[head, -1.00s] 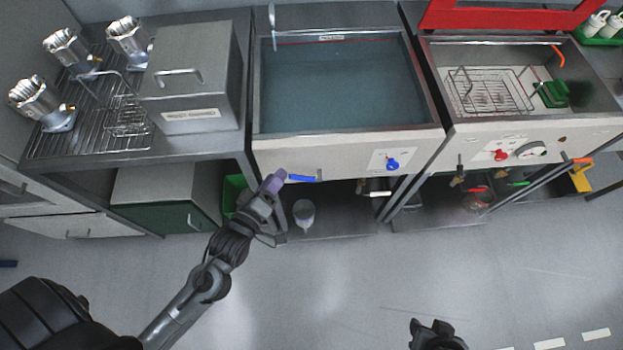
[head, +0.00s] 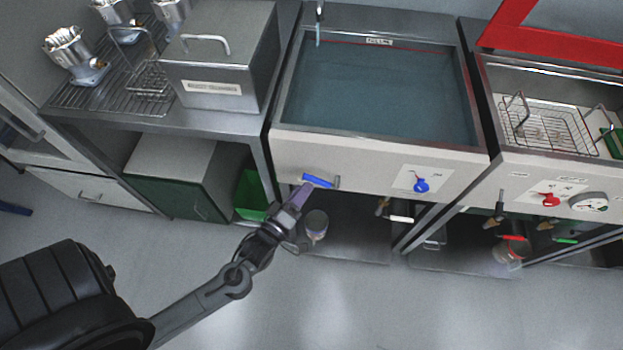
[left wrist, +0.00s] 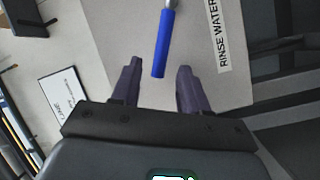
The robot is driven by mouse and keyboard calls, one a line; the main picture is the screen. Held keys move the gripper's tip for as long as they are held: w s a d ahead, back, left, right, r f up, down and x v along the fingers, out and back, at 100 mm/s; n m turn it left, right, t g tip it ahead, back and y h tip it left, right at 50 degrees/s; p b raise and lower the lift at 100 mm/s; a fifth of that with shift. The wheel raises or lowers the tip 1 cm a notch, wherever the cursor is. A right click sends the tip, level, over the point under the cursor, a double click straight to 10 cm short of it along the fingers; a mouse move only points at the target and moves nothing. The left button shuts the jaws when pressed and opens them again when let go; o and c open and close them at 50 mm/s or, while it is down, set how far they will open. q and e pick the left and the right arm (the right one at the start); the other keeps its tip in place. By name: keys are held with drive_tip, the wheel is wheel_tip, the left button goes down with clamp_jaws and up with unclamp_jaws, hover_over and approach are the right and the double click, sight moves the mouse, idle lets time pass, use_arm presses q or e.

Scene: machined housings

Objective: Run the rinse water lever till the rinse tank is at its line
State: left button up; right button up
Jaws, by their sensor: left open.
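The rinse tank (head: 470,110) is a steel basin full of blue-grey water (head: 380,95). A red line (head: 350,36) shows on its back wall, close above the water. A spout (head: 319,12) stands over its back left corner with a pale blue streak below it. The blue rinse water lever (head: 320,181) lies along the front panel. In the left wrist view, the lever (left wrist: 163,45) has its free end between my fingertips, beside a "RINSE WATER" label (left wrist: 216,30). My left gripper (head: 303,192) is open, with gaps both sides of the lever (left wrist: 157,72). My right gripper is not in view.
A blue knob (head: 421,185) sits farther right on the same panel. The neighbouring basin has a red knob (head: 551,200), a gauge (head: 589,202) and a wire basket (head: 545,125). A lidded steel box (head: 215,60) stands left. The floor in front is clear.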

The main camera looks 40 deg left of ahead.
sight(311, 181)
use_arm(q)
drive_tip(key=shift+w+a+b, duration=0.2)
drive_tip(key=shift+w+a, duration=0.05)
drive_tip(key=shift+w, duration=1.1)
drive_tip(key=shift+w+a+b, duration=0.2)
drive_tip(key=shift+w+a, duration=0.05)
drive_tip(key=shift+w, duration=1.05)
clamp_jaws()
